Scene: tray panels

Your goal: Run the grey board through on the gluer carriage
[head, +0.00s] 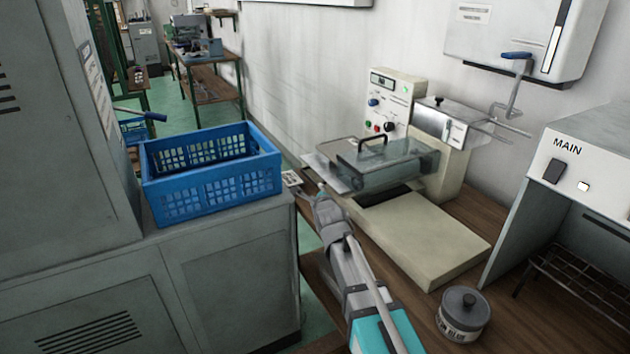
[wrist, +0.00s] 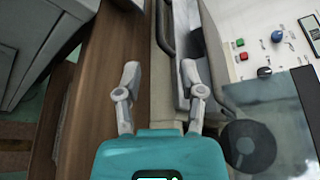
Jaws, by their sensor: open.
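The gluer (head: 430,235) is a cream machine on the wooden bench, with a clear cover (head: 385,165) with a black handle over its bed. A light grey flat plate (head: 328,172) sticks out at its left end; I cannot tell whether this is the grey board or part of the carriage. My gripper (head: 311,190) is low at the gluer's left side, near the bench edge. In the wrist view my gripper (wrist: 160,85) is open and empty, its left finger over bare wood and its right finger over the machine's side. No board shows between the fingers.
A blue crate (head: 212,190) stands on the grey cabinet at left. A lidded jar (head: 462,314) stands on the bench at front. The MAIN housing (head: 575,165) with a wire rack is at right. A wall box (head: 520,35) with a crank hangs above.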

